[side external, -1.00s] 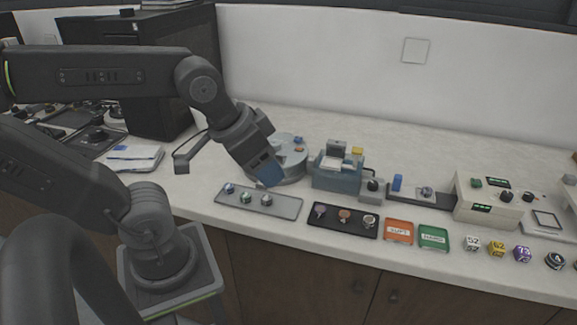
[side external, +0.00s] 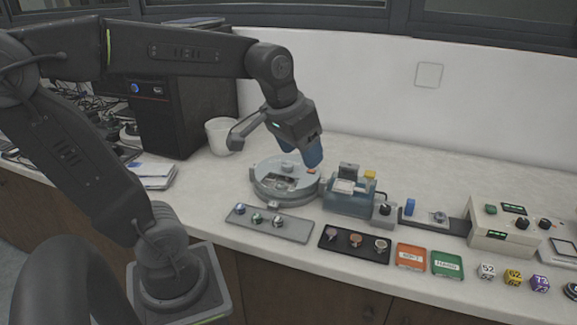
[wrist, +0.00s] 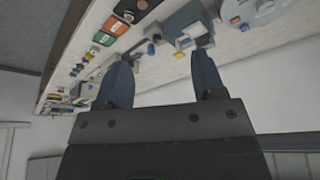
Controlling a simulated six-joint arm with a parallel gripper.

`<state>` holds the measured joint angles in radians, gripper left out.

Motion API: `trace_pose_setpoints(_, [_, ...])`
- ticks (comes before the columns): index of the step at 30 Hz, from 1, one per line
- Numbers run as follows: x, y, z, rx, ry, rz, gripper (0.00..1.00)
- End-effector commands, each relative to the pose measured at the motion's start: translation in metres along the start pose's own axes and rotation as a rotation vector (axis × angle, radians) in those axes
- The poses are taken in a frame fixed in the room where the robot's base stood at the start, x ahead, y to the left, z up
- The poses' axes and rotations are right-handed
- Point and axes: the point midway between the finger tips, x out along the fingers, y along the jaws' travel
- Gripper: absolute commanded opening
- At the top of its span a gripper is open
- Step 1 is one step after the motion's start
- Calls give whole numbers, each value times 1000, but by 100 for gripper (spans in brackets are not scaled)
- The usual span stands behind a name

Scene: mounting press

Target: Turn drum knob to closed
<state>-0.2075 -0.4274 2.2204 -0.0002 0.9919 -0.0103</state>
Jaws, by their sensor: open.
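A round grey drum (side external: 262,190) stands on the counter, with a small raised grey knob (side external: 287,168) and an orange piece on its top. It also shows at the upper right edge of the wrist view (wrist: 232,14). My gripper (side external: 306,163) is above the drum's back right side, its blue fingers pointing down. In the wrist view (wrist: 162,80) the fingers are wide apart with nothing between them. Right of the drum is a blue unit (side external: 346,203). Beside it a small grey block carries a black knob (side external: 386,208). I cannot tell any knob's setting.
A grey tray (side external: 297,232) and a black tray (side external: 375,254), both with small round pieces, lie in front. Orange (side external: 410,257) and green (side external: 446,264) trays lie right of them. A white mug (side external: 222,136) stands behind the drum. The rear counter at right is clear.

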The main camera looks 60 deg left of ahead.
Motion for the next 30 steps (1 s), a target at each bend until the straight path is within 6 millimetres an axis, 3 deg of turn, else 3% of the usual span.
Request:
trace_pose_setpoints(1, [8, -17, -22, -57, -38, -20, 63])
trace_pose_setpoints(3, [17, -40, -46, -124, -82, -40, 63])
trace_pose_setpoints(9, [55, -122, -101, -320, -204, -83, 63])
trace_pose_setpoints(15, [96, -205, -121, -484, -301, -102, 63])
trace_pose_setpoints(18, [110, -231, -123, -533, -328, -104, 63])
trace_pose_setpoints(22, [119, -246, -122, -562, -346, -105, 63])
trace_pose_setpoints(30, [148, -247, -111, -564, -351, -104, 63])
